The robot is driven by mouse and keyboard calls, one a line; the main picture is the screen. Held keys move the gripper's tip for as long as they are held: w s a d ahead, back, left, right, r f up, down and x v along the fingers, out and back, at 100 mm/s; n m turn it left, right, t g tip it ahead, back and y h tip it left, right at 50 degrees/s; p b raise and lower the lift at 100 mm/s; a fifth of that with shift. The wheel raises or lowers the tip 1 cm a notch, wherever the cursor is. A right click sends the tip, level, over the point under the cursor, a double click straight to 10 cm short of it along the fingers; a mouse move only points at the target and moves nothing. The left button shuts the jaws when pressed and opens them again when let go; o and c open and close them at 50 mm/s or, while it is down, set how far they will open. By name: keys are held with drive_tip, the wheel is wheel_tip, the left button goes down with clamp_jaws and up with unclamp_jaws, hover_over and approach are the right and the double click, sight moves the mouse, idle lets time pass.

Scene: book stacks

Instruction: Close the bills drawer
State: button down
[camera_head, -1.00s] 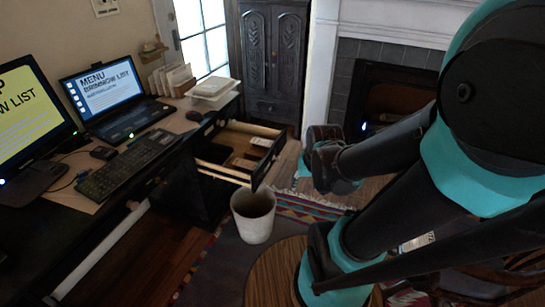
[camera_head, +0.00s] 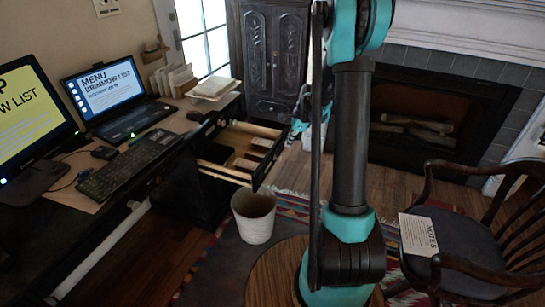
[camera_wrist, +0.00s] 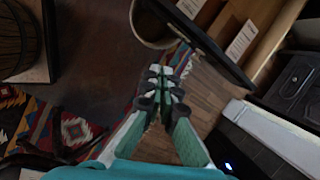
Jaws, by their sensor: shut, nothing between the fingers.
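The bills drawer (camera_head: 238,178) is pulled out of the dark desk's right end in the head view, with several light and dark items inside. Its dark front panel (camera_wrist: 207,42) runs diagonally across the top of the wrist view, with pale items behind it. My gripper (camera_wrist: 168,74) is shut and empty, with its fingertips just short of the front panel in the picture; I cannot tell whether they touch. In the head view my gripper (camera_head: 298,126) is small, to the right of the drawer and partly hidden by my arm.
A whitish bin (camera_head: 254,217) stands on the floor below the drawer front; it also shows in the wrist view (camera_wrist: 150,28). A wooden chair (camera_head: 455,240) holding notes is at right. A fireplace (camera_head: 420,120) and dark cabinet (camera_head: 272,60) stand behind. A patterned rug covers some floor.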

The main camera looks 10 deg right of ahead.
drive_tip(key=w+f+m, duration=0.4)
drive_tip(key=w+f, duration=0.2)
drive_tip(key=w, duration=0.1)
drive_tip(key=m+y, duration=0.1)
hover_over(268, 162)
drive_tip(key=s+d, duration=0.1)
drive_tip(key=d, duration=0.1)
drive_tip(key=shift+f, duration=4.9)
drive_tip(key=w+a, duration=0.4)
drive_tip(key=a, duration=0.4)
drive_tip(key=w+a, duration=0.5)
drive_tip(key=a, duration=0.3)
drive_tip(key=w+a, duration=0.5)
drive_tip(key=a, duration=0.4)
drive_tip(key=shift+w, duration=0.25)
